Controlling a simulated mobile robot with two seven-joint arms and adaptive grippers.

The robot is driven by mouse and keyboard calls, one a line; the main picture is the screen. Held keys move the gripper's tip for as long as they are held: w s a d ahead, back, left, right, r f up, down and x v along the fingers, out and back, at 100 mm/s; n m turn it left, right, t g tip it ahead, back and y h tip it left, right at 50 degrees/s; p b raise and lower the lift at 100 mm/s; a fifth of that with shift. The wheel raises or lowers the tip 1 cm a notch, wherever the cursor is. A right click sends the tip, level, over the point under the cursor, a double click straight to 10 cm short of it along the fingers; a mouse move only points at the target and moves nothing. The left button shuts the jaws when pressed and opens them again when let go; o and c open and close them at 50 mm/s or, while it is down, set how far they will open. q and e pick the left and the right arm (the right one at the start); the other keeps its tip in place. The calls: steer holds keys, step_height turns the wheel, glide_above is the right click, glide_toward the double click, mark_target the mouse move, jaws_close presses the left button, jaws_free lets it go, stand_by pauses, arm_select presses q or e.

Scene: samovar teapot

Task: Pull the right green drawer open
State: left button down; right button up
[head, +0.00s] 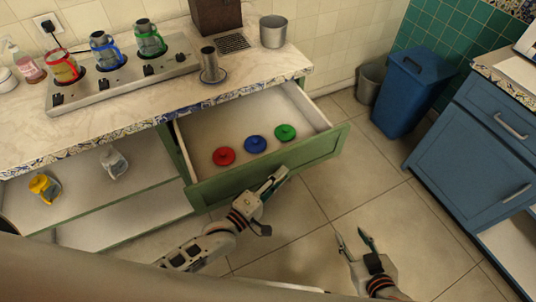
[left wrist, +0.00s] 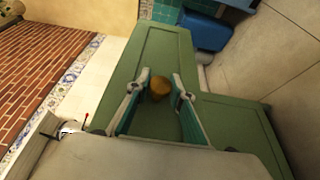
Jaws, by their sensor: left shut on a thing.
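The green drawer (head: 322,148) stands pulled out from under the counter. Inside it lie a red lid (head: 224,156), a blue lid (head: 255,144) and a green lid (head: 285,132). My left gripper (head: 274,181) is at the middle of the drawer's front. In the left wrist view its fingers (left wrist: 158,98) are closed around the round brass knob (left wrist: 158,85) on the green front. The knob is hidden in the head view. My right gripper (head: 356,240) is open and empty over the floor, right of the drawer and apart from it.
Open shelves at left hold a yellow teapot (head: 44,186). A blue bin (head: 408,90) and blue cabinet (head: 480,140) stand at right. The floor between is free.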

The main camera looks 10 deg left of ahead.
arm_select(q)
steer(key=s+d+p, duration=0.1)
steer(key=s+d, duration=0.5)
steer(key=s, duration=0.3)
steer(key=shift+s+d, duration=0.15)
steer(key=shift+s, duration=0.05)
steer(key=c, duration=1.8)
jaws_free()
steer(key=shift+o, duration=0.2)
steer(key=v, duration=1.2)
steer(key=shift+f, duration=0.1)
